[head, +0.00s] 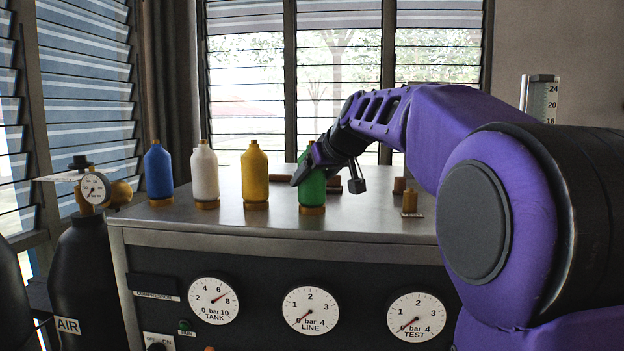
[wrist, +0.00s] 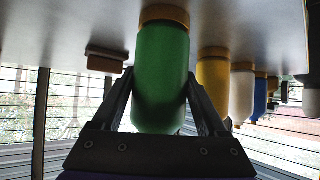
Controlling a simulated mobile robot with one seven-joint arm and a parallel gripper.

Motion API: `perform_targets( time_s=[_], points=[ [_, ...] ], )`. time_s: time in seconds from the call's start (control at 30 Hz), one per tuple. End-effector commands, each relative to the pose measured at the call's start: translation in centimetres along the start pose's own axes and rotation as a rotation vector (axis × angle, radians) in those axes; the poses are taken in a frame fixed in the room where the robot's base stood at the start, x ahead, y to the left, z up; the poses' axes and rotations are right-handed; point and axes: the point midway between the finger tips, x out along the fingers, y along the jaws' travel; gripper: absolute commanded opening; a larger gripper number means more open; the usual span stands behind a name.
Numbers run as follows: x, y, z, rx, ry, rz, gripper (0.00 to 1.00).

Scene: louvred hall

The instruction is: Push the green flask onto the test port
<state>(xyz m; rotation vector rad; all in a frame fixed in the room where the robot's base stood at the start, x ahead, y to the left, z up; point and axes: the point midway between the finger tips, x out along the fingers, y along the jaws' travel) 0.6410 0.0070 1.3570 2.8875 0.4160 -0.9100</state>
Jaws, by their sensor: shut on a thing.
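The green flask (head: 312,186) is upright at the middle of the bench, with a brass collar at its foot. In the wrist view, which is upside down, the green flask (wrist: 162,75) fills the space between the jaws. My gripper (head: 305,170) is shut on its body from the upper right and hides part of its top. I cannot tell whether the collar touches the bench. A short brass port (head: 410,201) stands to the right with a small unreadable label at its foot, above the TEST gauge (head: 415,315). Nothing sits on that port.
Yellow (head: 255,175), white (head: 205,175) and blue (head: 158,172) flasks stand left of the green one. Low brown blocks (head: 333,183) lie behind it. The metal bench top (head: 365,215) is clear between the green flask and the brass port. A black AIR cylinder (head: 80,265) stands left.

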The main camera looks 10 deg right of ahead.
Motion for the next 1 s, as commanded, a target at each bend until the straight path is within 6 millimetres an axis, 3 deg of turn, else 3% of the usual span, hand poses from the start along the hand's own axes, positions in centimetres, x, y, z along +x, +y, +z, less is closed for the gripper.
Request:
perform_targets(
  time_s=[0.53, 1.0],
  points=[
    [-0.5, 0.0, -0.8, -0.001, 0.003, 0.001, 0.0],
    [-2.9, 0.0, -4.1, -0.001, 0.003, 0.001, 0.0]
  ],
)
